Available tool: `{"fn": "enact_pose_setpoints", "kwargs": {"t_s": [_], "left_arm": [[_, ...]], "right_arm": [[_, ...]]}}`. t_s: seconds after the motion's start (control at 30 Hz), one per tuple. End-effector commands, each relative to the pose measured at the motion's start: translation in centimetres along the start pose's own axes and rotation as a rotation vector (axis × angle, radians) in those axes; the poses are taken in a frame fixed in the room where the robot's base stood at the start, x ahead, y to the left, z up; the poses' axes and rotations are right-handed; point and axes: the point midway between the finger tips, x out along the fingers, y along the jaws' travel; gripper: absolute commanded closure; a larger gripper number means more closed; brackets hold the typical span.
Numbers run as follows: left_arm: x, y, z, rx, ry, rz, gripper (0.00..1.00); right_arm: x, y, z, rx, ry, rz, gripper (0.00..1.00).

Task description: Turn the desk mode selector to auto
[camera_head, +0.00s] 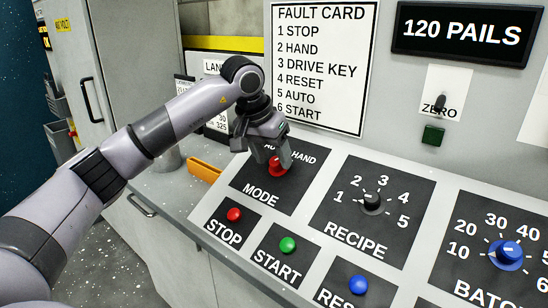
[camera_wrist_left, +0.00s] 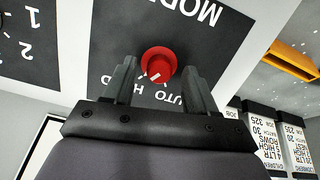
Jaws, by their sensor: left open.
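The mode selector is a red round knob (camera_head: 277,168) on the black MODE plate (camera_head: 255,184) of the sloped desk, partly hidden by my fingers in the head view. In the left wrist view the knob (camera_wrist_left: 158,61) shows between my fingertips, and the plate lettering is upside down. Its white pointer mark appears to lean to the HAND side of the plate. My left gripper (camera_head: 274,162) is open, with one finger on each side of the knob. I cannot tell whether either finger touches it. My right gripper is not in view.
Close by on the desk are the red STOP button (camera_head: 235,214), green START button (camera_head: 288,244), RECIPE knob (camera_head: 372,202) and blue knob (camera_head: 509,252). A fault card (camera_head: 320,65) hangs behind. An orange object (camera_head: 204,170) lies left of the desk.

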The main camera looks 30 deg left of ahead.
Motion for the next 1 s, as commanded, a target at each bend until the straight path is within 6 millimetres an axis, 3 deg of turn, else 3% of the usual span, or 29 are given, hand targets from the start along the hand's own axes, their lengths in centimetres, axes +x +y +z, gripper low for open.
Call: {"fn": "enact_pose_setpoints", "kwargs": {"t_s": [0.13,0.4,0.57,0.6,1.0], "left_arm": [[1.06,-0.01,0.01,-0.001,-0.001,0.0,0.43],[1.2,0.0,0.0,0.0,0.001,0.0,0.43],[1.18,0.0,0.0,0.0,0.001,0.0,0.95],[1.18,0.0,0.0,0.0,0.001,0.0,0.99],[1.08,-0.02,-0.04,-0.069,0.0,0.009,0.99]], "right_arm": [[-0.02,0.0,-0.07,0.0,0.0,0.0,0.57],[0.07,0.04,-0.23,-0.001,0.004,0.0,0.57],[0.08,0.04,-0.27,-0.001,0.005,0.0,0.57],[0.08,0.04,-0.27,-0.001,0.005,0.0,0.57],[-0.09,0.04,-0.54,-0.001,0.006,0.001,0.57]]}}
